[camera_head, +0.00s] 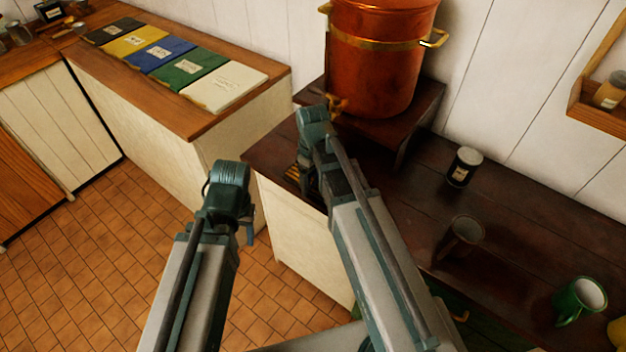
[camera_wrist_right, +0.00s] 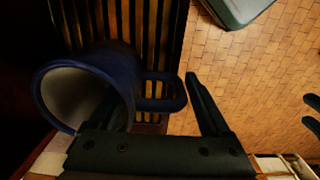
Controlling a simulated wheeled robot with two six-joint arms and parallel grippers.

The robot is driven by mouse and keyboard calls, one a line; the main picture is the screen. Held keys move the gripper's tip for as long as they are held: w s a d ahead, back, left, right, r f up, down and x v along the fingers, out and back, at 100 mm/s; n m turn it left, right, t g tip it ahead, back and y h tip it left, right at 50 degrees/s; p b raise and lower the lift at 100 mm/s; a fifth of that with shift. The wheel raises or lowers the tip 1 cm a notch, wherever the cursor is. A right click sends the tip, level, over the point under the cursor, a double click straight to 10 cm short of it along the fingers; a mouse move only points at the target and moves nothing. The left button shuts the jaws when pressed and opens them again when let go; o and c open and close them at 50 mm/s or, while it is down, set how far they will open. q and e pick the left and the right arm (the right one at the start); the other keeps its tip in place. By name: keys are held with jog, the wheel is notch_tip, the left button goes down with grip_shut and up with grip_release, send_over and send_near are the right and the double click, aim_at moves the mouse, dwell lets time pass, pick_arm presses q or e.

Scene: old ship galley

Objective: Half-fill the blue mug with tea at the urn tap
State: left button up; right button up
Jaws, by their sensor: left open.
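The blue mug (camera_wrist_right: 118,62) fills the left of the right wrist view, its pale mouth facing the lower left. Its handle (camera_wrist_right: 164,104) points right, between the fingers of my right gripper. One finger (camera_wrist_right: 208,108) is right of the handle; the other is mostly lost in shadow by the mug, so I cannot tell whether they grip. In the head view my right gripper (camera_head: 308,180) is below the tap (camera_head: 335,104) of the copper urn (camera_head: 372,65), and its wrist hides the mug. My left gripper (camera_head: 246,232) is open and empty, left of the counter corner.
A slatted grate (camera_wrist_right: 150,35) lies behind the mug. On the dark counter (camera_head: 400,205) stand a dark labelled jar (camera_head: 464,166), a brown mug (camera_head: 460,238) and a green mug (camera_head: 580,300). Several coloured books lie on the left counter (camera_head: 275,75). Tiled floor is clear between.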

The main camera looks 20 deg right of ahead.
notch_tip(320, 180, up, 12)
jog(key=p, duration=1.2)
jog(key=shift+r, duration=0.15)
